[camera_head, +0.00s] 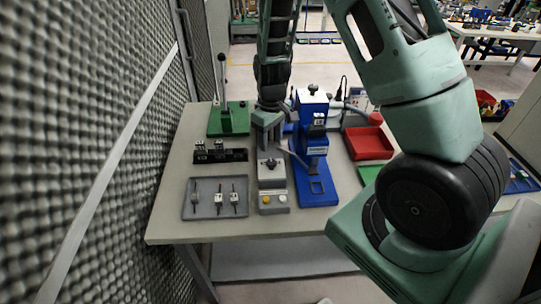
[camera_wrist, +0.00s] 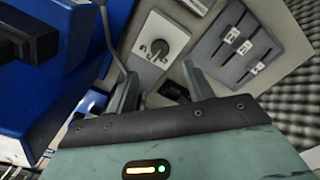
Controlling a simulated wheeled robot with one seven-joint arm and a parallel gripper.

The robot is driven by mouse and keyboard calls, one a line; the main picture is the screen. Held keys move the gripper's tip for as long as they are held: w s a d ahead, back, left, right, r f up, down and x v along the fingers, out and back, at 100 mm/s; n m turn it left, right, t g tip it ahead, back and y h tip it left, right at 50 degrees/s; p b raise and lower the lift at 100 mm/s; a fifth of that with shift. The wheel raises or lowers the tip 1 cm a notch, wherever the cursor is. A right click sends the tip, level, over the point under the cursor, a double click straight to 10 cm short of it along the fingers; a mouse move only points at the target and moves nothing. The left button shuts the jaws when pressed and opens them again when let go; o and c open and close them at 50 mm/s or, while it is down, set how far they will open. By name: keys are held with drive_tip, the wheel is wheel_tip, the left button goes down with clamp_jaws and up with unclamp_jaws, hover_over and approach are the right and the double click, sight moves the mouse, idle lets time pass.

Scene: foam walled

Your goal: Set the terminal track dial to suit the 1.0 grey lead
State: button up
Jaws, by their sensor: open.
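The terminal track dial (camera_wrist: 157,48) is a dark round knob on a pale plate with small dark marks around it. It sits on a grey box (camera_head: 272,183) in the middle of the table. Its setting is too small to read. My gripper (camera_wrist: 160,85) is open and empty, its fingers pointing towards the box, apart from the dial. In the head view my gripper (camera_head: 266,142) hangs just behind and above the dial. Three leads with white tags (camera_head: 219,198) lie in a grey tray (camera_head: 190,211); I cannot tell which is the 1.0 grey one.
A blue press (camera_head: 313,130) stands close to the right of my gripper. A black rack (camera_head: 238,155) and a green lever stand (camera_head: 236,118) are at the left. A red bin (camera_head: 368,143) lies farther right. A foam wall (camera_head: 90,120) borders the left side.

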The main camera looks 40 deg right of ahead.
sight(271, 162)
wheel_tip(271, 162, down, 9)
drive_tip(key=shift+r+p, duration=0.1)
drive_tip(key=shift+p, duration=0.8)
drive_tip(key=c, duration=1)
